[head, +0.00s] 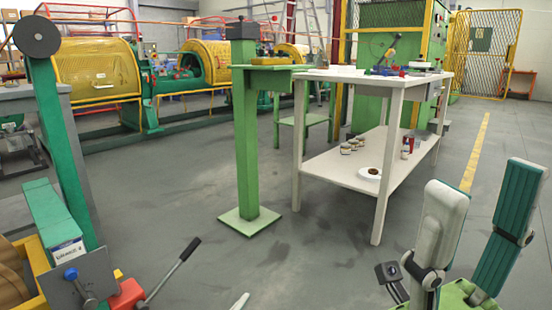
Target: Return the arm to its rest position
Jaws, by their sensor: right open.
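My right gripper (484,182) is at the bottom right, its two padded fingers pointing up and spread wide apart. It is open, with nothing between the fingers. It appears in front of the floor to the right of the white table (328,166) and touches nothing that I can see. Only a small pale tip (240,302) shows at the bottom edge. It may be a finger of my left gripper, but too little shows to tell its state.
A green pedestal (258,150) stands left of the white table, which has tools on top and small jars (349,147) on its shelf. A lever (175,268) and a green post (62,140) stand at the near left. Yellow-guarded machines (100,72) line the back. The middle floor is clear.

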